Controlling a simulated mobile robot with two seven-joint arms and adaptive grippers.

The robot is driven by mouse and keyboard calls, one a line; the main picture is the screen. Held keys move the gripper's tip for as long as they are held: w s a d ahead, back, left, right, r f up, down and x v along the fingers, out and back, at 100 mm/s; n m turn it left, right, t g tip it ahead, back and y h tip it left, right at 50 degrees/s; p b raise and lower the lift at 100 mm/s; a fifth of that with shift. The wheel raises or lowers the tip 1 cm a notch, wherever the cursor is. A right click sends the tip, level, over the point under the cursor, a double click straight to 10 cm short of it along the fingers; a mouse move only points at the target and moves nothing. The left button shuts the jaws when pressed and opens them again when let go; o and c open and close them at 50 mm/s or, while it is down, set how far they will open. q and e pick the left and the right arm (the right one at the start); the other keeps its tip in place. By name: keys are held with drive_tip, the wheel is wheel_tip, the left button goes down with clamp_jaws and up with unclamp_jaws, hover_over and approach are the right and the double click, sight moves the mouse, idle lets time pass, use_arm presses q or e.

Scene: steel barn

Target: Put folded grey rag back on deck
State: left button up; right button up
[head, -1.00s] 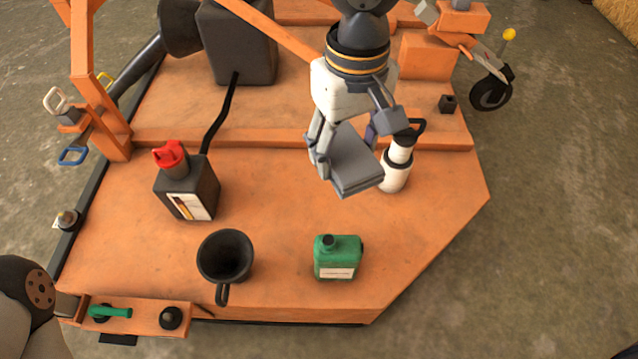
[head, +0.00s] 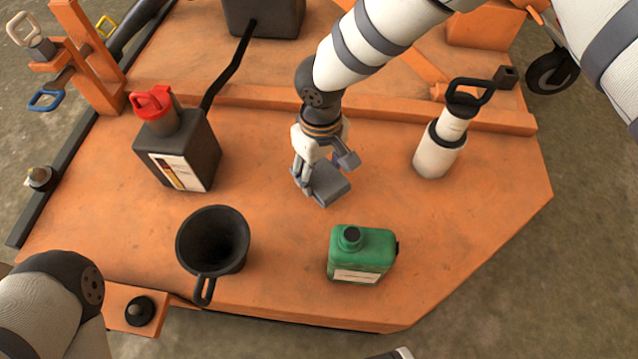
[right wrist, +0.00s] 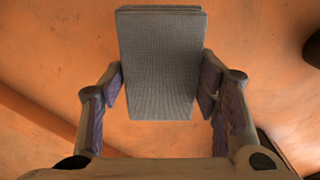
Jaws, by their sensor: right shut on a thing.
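The folded grey rag (head: 330,187) is a flat, layered pad over the middle of the orange deck (head: 270,255). My right gripper (head: 322,176) points down and is shut on it, a finger at either side. In the right wrist view the rag (right wrist: 162,65) sits between the two fingers (right wrist: 160,92), its woven face towards the camera and orange deck behind it. I cannot tell whether its lower edge touches the deck. My left arm shows at the lower left of the head view; its gripper is not visible.
A black jug with a red cap (head: 185,155) stands left of the rag. A black funnel (head: 212,240) is at front left, a green can (head: 362,255) at front right, and a white pump bottle (head: 440,150) at right. Bare deck lies between them.

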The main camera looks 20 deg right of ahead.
sight(320, 183)
wheel_tip(320, 183, down, 5)
drive_tip(key=shift+r+b, duration=0.15)
drive_tip(key=shift+b, duration=0.65)
drive_tip(key=shift+r, duration=0.2)
drive_tip(key=o, duration=1)
drive_tip(key=shift+f, duration=0.15)
wheel_tip(320, 183, up, 12)
drive_tip(key=p, duration=0.4)
drive_tip(key=shift+r, duration=0.2)
